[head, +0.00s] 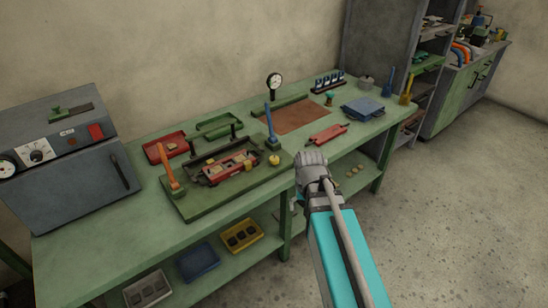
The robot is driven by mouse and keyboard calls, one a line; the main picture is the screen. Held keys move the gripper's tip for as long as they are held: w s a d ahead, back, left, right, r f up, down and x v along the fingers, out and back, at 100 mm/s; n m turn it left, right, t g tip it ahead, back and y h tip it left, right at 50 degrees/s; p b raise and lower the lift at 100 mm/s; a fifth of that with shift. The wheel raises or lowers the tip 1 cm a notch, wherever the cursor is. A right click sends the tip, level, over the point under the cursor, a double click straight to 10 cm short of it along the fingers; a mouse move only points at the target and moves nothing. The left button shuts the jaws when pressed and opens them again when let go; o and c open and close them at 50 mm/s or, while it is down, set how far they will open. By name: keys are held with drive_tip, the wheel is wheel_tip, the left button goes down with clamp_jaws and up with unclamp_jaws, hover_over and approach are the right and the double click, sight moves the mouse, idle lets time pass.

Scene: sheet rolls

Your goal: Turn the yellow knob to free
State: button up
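A small yellow knob (274,160) sits at the right end of a dark green fixture board (205,207) on the workbench. It is close to the foot of a blue-handled lever (270,122). How the knob is set is too small to read. My gripper (311,158) is at the bench's front edge, to the right of the knob and apart from it in the picture. I see it from behind, so its fingers are hard to make out. A red part (228,168) with yellowish pieces lies in the fixture.
An orange-handled lever (169,172) stands at the board's left. A red tray (165,149), a dial gauge (274,82) and a smaller red part (327,135) are on the green bench (90,252). A grey machine (62,160) is at left. Floor is clear at right.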

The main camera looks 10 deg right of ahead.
sight(274, 158)
drive_tip(key=w+a+r+m+p, duration=0.2)
drive_tip(key=w+m, duration=0.1)
drive_tip(key=w, duration=0.7)
drive_tip(key=w+a+r+m+p, duration=0.2)
drive_tip(key=w+r+m+p, duration=0.1)
drive_tip(key=w, duration=0.8)
drive_tip(key=w+a+r+m+p, duration=0.2)
drive_tip(key=w+r+m, duration=0.1)
drive_tip(key=w, duration=0.7)
drive_tip(key=shift+w+a+m, duration=0.15)
drive_tip(key=shift+w+m, duration=0.2)
drive_tip(key=shift+m, duration=0.45)
drive_tip(key=shift+f, duration=0.15)
wheel_tip(274, 158, down, 14)
drive_tip(key=b, duration=1.3)
drive_tip(key=shift+r, duration=0.25)
drive_tip(key=shift+c, duration=0.2)
drive_tip(key=c, duration=1.1)
